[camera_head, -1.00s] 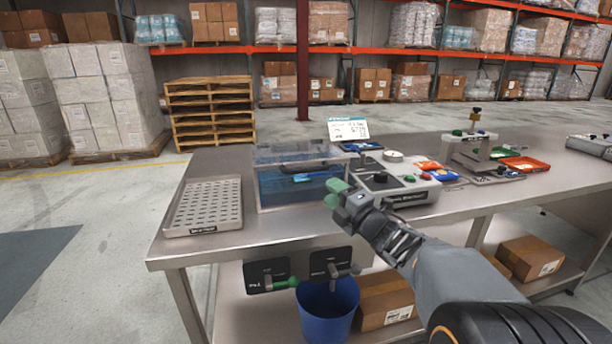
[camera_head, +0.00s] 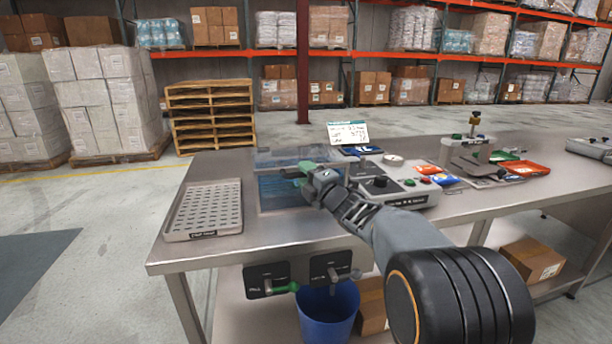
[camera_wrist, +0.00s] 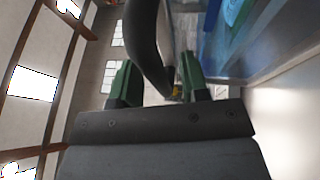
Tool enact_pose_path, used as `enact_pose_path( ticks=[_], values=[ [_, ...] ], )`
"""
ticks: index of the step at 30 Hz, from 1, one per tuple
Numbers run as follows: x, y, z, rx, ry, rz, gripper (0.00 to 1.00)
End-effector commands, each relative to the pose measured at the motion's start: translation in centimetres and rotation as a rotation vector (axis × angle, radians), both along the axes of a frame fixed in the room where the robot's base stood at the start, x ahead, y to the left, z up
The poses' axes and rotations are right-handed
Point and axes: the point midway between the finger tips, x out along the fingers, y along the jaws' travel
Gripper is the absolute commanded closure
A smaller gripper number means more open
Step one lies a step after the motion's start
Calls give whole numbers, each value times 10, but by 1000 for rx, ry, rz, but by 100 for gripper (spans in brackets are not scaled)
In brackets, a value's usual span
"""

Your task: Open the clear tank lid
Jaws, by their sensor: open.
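The clear tank (camera_head: 272,195) with blue water stands on the steel bench, between a perforated tray and a grey control box. Its clear lid (camera_head: 275,155) appears to lie flat across the top. My gripper (camera_head: 305,168), with green fingers, is at the tank's upper right part and covers some of it. In the wrist view my gripper (camera_wrist: 155,78) is open, and a dark curved bar (camera_wrist: 148,45) shows between its fingers. I cannot tell whether they touch it or whether it is the lid's handle. The tank's blue water (camera_wrist: 235,25) shows at the upper right there.
The perforated tray (camera_head: 205,208) is left of the tank. The control box (camera_head: 395,188) is close on its right, with a small display (camera_head: 348,133) behind. Below the bench front are valve handles (camera_head: 285,288) and a blue bucket (camera_head: 328,308).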

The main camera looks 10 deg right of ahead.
Motion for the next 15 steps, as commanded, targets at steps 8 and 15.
enact_pose_path(
  ticks=[8, 15],
  values=[
    [0, 0, 0, 0, -1, 0, 73],
    [0, 0, 0, 0, -1, 0, 96]
  ],
)
